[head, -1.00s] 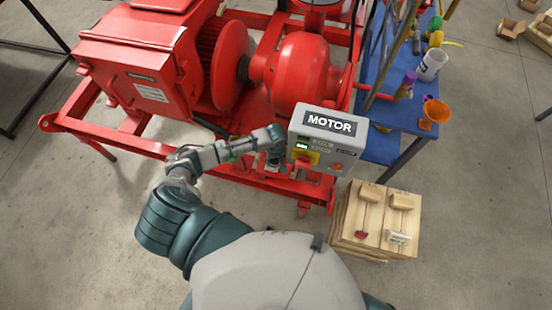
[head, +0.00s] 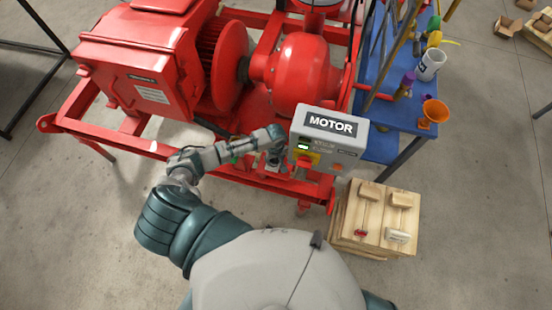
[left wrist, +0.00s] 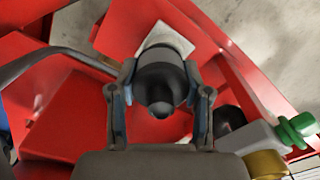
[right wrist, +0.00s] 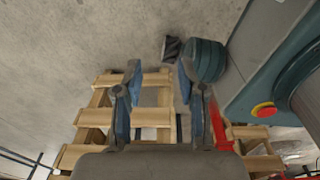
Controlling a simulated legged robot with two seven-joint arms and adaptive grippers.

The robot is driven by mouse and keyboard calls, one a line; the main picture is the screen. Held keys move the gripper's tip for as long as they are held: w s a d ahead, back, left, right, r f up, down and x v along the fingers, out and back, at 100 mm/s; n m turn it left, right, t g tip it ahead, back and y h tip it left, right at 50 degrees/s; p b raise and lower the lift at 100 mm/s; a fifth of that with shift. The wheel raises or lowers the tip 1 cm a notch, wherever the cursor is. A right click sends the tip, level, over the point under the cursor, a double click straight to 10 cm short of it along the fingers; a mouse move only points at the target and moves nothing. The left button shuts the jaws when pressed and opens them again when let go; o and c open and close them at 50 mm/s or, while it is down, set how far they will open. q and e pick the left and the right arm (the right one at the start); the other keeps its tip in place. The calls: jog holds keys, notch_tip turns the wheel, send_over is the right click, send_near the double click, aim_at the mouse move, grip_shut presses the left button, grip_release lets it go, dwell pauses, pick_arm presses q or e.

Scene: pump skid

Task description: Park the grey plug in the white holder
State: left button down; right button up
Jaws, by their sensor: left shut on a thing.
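The plug (left wrist: 160,85), a dark grey round body, sits between the fingers of my left gripper (left wrist: 160,108) in the left wrist view. The fingers touch it on both sides. A pale square piece (left wrist: 168,38), perhaps the white holder, shows just behind the plug on the red frame. The plug covers part of it, so I cannot tell whether they touch. In the head view my left gripper (head: 274,150) is beside the grey motor box, over the red skid; the plug cannot be made out there. My right gripper (right wrist: 160,95) is open and empty in the right wrist view.
The grey MOTOR box (head: 328,135) stands right of my left gripper. A green fitting (left wrist: 297,130) and a dark round part (left wrist: 230,120) are close by. A red pump skid (head: 130,150) lies behind. A wooden crate (head: 375,225) and blue bench (head: 392,145) are at the right.

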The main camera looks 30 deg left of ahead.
pick_arm(q)
jog(key=shift+a+f, duration=0.15)
jog(key=shift+a, duration=0.3)
jog(key=shift+d+f, duration=0.1)
jog(key=shift+d, duration=0.3)
jog(key=shift+s+d, duration=0.1)
jog(key=shift+d, duration=0.15)
jog(key=shift+c, duration=2.2)
grip_release()
jog(key=shift+a, duration=0.2)
pick_arm(e)
jog(key=shift+a, duration=0.45)
pick_arm(q)
jog(key=r, duration=1.1)
jog(key=shift+w+r, duration=0.2)
jog(key=shift+r, duration=0.2)
pick_arm(e)
jog(key=shift+a, duration=0.35)
